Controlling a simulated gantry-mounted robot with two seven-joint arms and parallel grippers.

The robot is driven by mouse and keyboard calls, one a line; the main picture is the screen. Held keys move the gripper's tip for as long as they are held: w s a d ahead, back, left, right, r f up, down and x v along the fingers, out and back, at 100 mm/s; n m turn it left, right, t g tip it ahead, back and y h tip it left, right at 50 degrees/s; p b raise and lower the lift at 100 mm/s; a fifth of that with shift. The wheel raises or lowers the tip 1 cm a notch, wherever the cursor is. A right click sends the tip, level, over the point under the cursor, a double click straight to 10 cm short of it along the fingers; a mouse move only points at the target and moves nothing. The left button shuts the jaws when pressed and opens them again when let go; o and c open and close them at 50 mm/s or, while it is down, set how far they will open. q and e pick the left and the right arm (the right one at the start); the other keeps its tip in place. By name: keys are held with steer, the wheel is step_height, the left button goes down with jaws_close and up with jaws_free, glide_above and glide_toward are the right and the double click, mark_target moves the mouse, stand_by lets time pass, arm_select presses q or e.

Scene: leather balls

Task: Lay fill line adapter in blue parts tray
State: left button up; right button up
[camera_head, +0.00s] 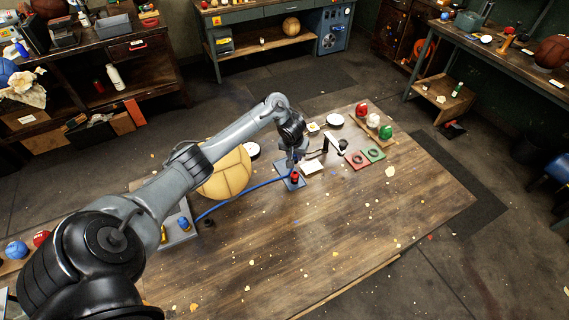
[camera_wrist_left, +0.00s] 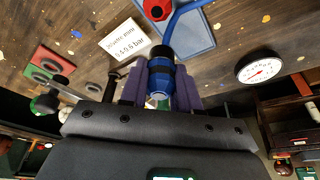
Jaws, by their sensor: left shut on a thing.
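My left gripper (camera_head: 293,164) is above the blue tray (camera_head: 300,184) on the wooden table. In the left wrist view its purple fingers (camera_wrist_left: 161,88) are shut on the fill line adapter (camera_wrist_left: 161,68), a short blue and black cylinder. A blue hose (camera_wrist_left: 172,22) runs from the adapter's far end across the blue tray (camera_wrist_left: 197,38); it also shows in the head view (camera_head: 240,198). A red and black part (camera_wrist_left: 157,9) shows at the tray's edge. I cannot tell whether the adapter touches the tray. My right gripper is not in view.
A printed pressure card (camera_wrist_left: 124,38) lies beside the tray. A dial gauge (camera_wrist_left: 260,70) is on the other side. Red (camera_head: 357,160) and green (camera_head: 374,154) mats lie right. The table's front right is mostly clear.

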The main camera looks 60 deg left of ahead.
arm_select(q)
steer(key=a+f, duration=0.1)
steer(key=s+a+f+b, duration=0.1)
steer(key=a, duration=0.1)
steer(key=a+f, duration=0.1)
steer(key=a, duration=0.1)
steer(key=shift+s+a+f, duration=0.15)
steer(key=shift+s+a, duration=0.05)
steer(key=shift+f+b, duration=0.7)
steer(key=shift+f, duration=1.3)
steer(key=shift+f, duration=0.1)
steer(key=o, duration=1)
steer(key=shift+f, duration=0.1)
